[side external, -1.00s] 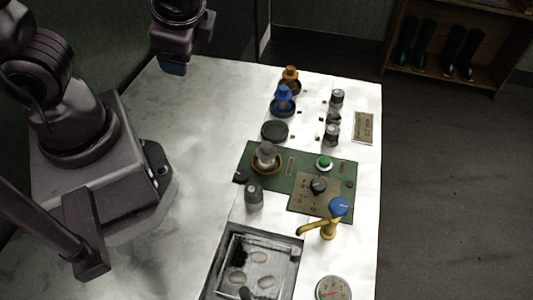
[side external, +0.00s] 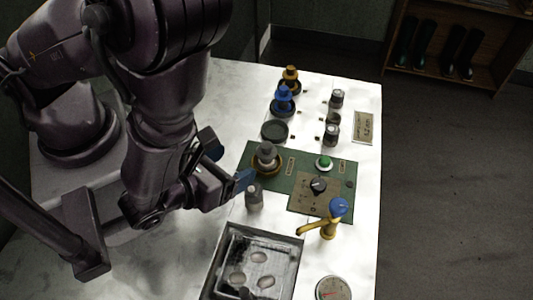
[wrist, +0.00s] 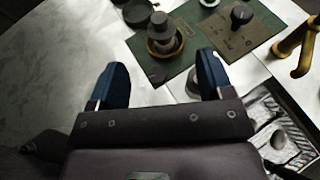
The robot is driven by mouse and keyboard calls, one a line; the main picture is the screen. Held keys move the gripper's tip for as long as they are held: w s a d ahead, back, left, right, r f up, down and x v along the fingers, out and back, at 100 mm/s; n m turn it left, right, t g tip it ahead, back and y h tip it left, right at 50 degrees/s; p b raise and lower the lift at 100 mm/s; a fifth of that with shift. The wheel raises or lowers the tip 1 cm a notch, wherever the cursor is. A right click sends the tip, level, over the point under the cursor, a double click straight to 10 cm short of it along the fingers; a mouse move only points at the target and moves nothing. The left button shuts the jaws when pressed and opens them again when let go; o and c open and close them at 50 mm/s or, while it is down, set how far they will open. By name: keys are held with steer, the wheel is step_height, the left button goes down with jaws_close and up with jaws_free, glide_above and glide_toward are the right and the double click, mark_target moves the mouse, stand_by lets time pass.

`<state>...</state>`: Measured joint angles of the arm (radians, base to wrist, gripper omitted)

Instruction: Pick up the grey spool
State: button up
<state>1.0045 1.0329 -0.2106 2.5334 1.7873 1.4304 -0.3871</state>
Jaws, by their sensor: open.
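The grey spool (side external: 266,154) stands upright in a brass-coloured ring holder (side external: 267,170) on the green panel (side external: 295,171). In the wrist view the grey spool (wrist: 162,33) is ahead of my fingers, a little left of the middle between them and the top edge. My gripper (side external: 228,165) is open and empty, with blue fingertips, to the left of the spool and apart from it.
A small grey cylinder (side external: 254,197) stands near my gripper. A blue spool (side external: 284,97), an orange spool (side external: 290,77) and an empty dark round holder (side external: 274,131) lie behind. A brass tap (side external: 328,228) and a basin (side external: 252,262) with pale cocoons are in front.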

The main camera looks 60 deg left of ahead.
mark_target(267, 145)
steer(key=x, duration=0.6)
steer(key=shift+w+a, duration=0.15)
steer(key=shift+w, duration=0.1)
steer(key=shift+r+x, duration=0.2)
steer(key=shift+x, duration=1.2)
steer(key=shift+r+x, duration=0.15)
steer(key=shift+x, duration=1.2)
steer(key=shift+w, duration=0.2)
steer(key=shift+c, duration=0.4)
steer(key=c, duration=0.9)
steer(key=shift+c, duration=0.2)
